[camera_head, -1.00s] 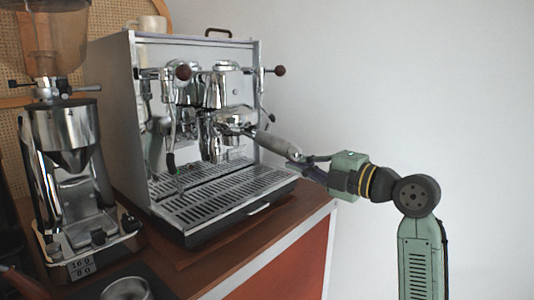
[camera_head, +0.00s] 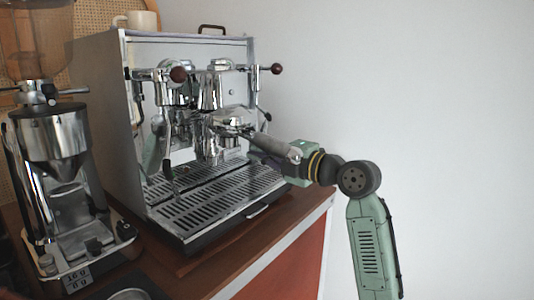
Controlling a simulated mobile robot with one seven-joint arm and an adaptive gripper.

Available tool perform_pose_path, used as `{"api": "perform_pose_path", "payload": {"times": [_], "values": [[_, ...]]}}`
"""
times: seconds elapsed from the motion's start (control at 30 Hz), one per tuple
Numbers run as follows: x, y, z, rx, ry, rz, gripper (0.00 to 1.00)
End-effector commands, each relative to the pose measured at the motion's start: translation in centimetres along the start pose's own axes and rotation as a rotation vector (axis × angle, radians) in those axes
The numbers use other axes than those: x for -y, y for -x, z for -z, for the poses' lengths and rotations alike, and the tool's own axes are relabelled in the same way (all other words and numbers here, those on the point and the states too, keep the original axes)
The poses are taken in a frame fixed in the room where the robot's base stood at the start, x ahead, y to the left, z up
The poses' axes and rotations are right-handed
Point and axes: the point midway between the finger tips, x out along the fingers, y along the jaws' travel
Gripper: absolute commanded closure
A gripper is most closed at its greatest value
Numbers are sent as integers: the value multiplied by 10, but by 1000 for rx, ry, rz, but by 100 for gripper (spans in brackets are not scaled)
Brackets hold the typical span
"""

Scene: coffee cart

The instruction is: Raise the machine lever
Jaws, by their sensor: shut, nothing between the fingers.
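The espresso machine (camera_head: 100,110) is a silver box with a chrome front. Two rods with dark red knobs, a left knob (camera_head: 178,74) and a right knob (camera_head: 277,68), stick out from its upper front. I cannot tell which part is the task's lever. My gripper (camera_head: 256,155) reaches in from the right, just below the portafilter handle and above the drip tray. Its fingers are shut and partly hidden by the handle; I cannot tell whether they touch anything.
The drip tray (camera_head: 190,215) lies under the group head. A coffee grinder (camera_head: 55,150) stands close on the left. A white cup (camera_head: 143,20) sits on top of the machine. The wooden counter (camera_head: 290,215) ends at the right front, with free room beyond toward the wall.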

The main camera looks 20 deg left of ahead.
Motion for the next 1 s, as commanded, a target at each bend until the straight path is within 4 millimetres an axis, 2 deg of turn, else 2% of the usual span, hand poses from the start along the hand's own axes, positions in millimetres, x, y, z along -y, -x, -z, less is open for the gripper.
{"api": "perform_pose_path", "payload": {"times": [0.27,0.63,1.0], "values": [[-7,1,0,1,1,0,100],[-47,0,1,1,7,-9,100],[-76,1,0,1,2,-2,100]]}}
